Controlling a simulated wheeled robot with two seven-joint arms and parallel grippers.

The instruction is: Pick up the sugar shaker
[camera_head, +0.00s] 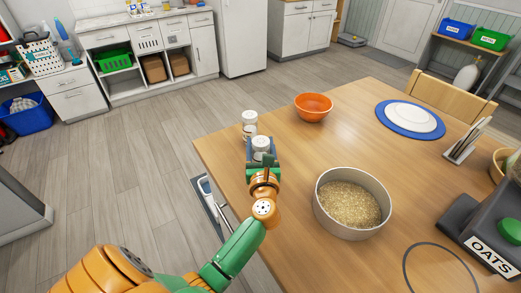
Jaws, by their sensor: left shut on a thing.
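Two small, pale shakers with light caps are near the table's left edge. One shaker (262,143) is between the fingers of my left gripper (262,154), which is shut on it. The fingers and wrist hide its lower part, and I cannot tell whether it touches the table. The other shaker (249,119) stands upright just behind it and slightly left. No label is readable on either, so I cannot tell by writing which holds sugar. My right gripper is not in view.
On the wooden table (300,153), an orange bowl (313,109) stands behind right of my gripper. A round tin of grain (322,207) stands to the right. A blue-rimmed plate (383,119), a napkin holder (462,147) and an oats container (485,225) are farther right.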

